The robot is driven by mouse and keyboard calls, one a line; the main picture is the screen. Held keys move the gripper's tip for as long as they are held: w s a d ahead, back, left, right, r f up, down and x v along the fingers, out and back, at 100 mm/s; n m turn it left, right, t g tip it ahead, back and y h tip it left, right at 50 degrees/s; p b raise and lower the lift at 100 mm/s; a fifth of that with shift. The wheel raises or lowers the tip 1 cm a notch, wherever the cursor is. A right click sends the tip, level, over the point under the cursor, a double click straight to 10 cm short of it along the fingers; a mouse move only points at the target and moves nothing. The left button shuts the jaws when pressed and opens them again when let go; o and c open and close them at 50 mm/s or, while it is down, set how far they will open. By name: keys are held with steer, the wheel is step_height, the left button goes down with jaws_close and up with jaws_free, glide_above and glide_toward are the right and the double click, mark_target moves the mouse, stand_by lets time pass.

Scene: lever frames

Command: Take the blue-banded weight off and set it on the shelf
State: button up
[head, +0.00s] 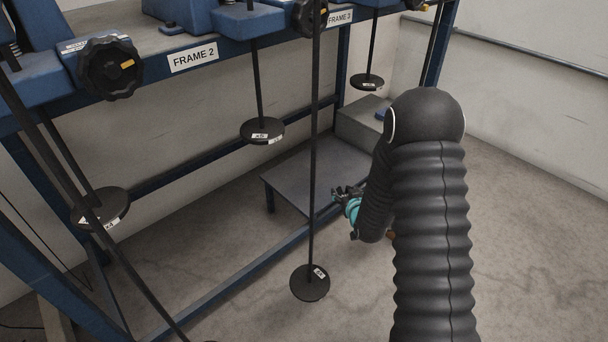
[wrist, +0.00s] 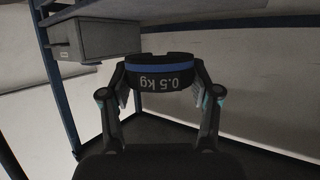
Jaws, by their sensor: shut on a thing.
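The blue-banded weight (wrist: 166,72) is a dark disc with a blue stripe and "0.5 kg" on its side, the text upside down in the wrist view. My gripper (wrist: 163,88) is shut on it, one finger on each side. In the head view my gripper (head: 345,198) is low, by the right edge of a low grey shelf (head: 300,175); the weight cannot be made out there, as my arm covers much of that area. I cannot tell whether the weight touches anything besides the fingers.
Black hanger rods with round plates hang from the blue frame: plates (head: 262,131), (head: 310,283), (head: 100,208) and (head: 367,82). A long rod passes in front of the shelf. A grey block (head: 362,122) stands behind it. The floor at right is clear.

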mark_target(301, 197)
steer(key=w+a+n+g+y, duration=0.1)
steer(key=w+a+y, duration=0.1)
steer(key=a, duration=0.3)
steer(key=w+a+f+n+y, duration=0.1)
steer(key=w+a+n+y, duration=0.1)
steer(key=w+a, duration=0.1)
steer(key=w+a+n+g+y, duration=0.1)
steer(key=w+a+n, duration=0.1)
steer(key=a, duration=0.4)
steer(key=shift+w+a+f+g+y+b, duration=0.15)
steer(key=shift+w+a+f+y+b, duration=0.05)
steer(key=shift+w, duration=0.15)
steer(key=shift+w+a+f+g+y+b, duration=0.15)
steer(key=shift+w+f+y, duration=0.05)
steer(key=shift+w, duration=0.15)
steer(key=shift+f+b, duration=1.45)
steer(key=shift+f, duration=1.55)
steer(key=shift+f+b, duration=0.45)
steer(key=o, duration=1.3)
steer(key=shift+o, duration=0.7)
steer(key=shift+s, duration=0.1)
